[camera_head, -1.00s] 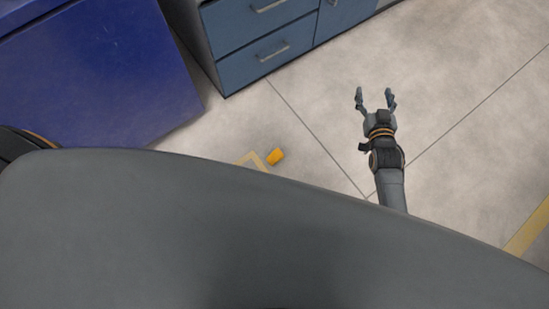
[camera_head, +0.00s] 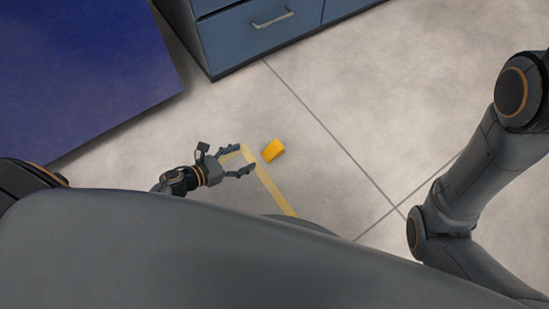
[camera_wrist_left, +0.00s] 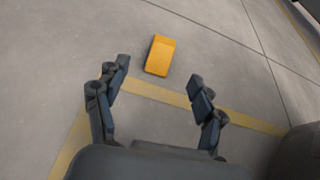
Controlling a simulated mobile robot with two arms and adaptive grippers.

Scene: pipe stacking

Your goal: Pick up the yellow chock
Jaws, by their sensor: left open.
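The yellow chock (camera_head: 273,150) lies on the grey floor just outside the corner of a yellow floor line. My left gripper (camera_head: 245,160) is open and empty, with its fingers pointing right toward the chock, a short gap away. In the left wrist view the chock (camera_wrist_left: 160,55) lies ahead of the two spread fingers of the left gripper (camera_wrist_left: 160,75), nearer the middle than either finger. Nothing hides it there. On the right of the head view only my right arm's links show; its gripper is out of view.
A yellow floor line (camera_head: 268,185) runs beside the chock. A blue box-like unit (camera_head: 80,70) stands at the upper left and a blue drawer cabinet (camera_head: 255,35) at the top. The floor around the chock is clear.

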